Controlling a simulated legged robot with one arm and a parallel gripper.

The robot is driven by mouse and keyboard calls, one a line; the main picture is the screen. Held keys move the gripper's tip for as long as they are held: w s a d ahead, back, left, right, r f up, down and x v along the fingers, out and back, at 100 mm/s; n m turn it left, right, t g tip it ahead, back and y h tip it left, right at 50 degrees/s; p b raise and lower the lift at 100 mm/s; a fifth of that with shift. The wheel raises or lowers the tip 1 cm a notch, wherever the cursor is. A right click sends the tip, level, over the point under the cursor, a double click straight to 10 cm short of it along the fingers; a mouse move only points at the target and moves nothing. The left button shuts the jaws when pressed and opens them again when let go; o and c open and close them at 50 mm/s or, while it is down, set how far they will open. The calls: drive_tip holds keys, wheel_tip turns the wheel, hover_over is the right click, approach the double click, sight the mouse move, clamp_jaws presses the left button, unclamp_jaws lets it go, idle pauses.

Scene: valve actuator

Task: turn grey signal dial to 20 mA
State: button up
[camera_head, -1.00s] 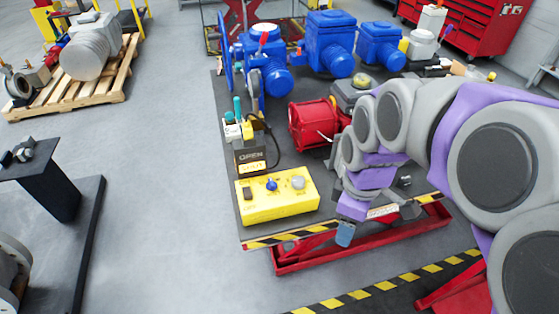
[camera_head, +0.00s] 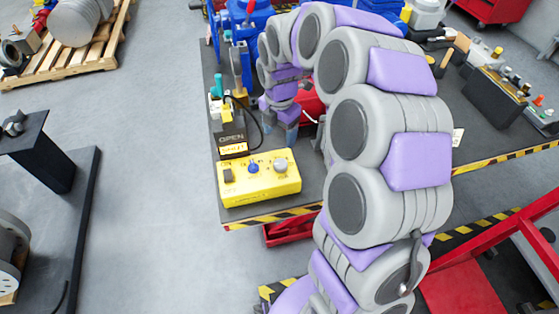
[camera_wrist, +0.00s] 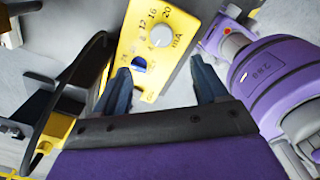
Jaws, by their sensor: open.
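A yellow control box (camera_head: 262,188) sits at the near left corner of the bench. It carries a grey signal dial (camera_head: 280,166), a blue knob (camera_head: 253,168) and a dark switch (camera_head: 228,175). In the wrist view, the grey dial (camera_wrist: 162,36) has 8, 12, 16, 20 and mA printed around it; its pointer is too small to read surely. The blue knob (camera_wrist: 139,64) shows closer to my fingers. My gripper (camera_wrist: 160,67) is open and empty, its fingers spread below the dial in that view. In the head view, my gripper (camera_head: 290,132) is just behind the box's right side.
An OPEN sign (camera_head: 231,140) and a black cable (camera_head: 260,128) stand behind the box. A red actuator (camera_head: 312,108) is partly hidden behind my arm. Blue actuators (camera_head: 249,22) stand farther back. Bare floor (camera_head: 150,150) lies left of the bench.

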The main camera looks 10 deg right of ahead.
sight(281, 163)
drive_tip(key=f+b, duration=0.1)
drive_tip(key=f, duration=0.7)
drive_tip(key=f+b, duration=0.1)
drive_tip(key=f, duration=0.3)
drive_tip(key=shift+d+f+b, duration=0.2)
drive_tip(key=shift+d+b, duration=0.15)
drive_tip(key=shift+d, duration=0.05)
drive_tip(key=shift+a+f, duration=0.4)
drive_tip(key=shift+f, duration=0.15)
drive_tip(key=shift+d, duration=0.1)
drive_tip(key=shift+d, duration=0.2)
drive_tip(key=shift+c, duration=1.1)
drive_tip(key=c, duration=0.8)
drive_tip(key=shift+c, duration=0.2)
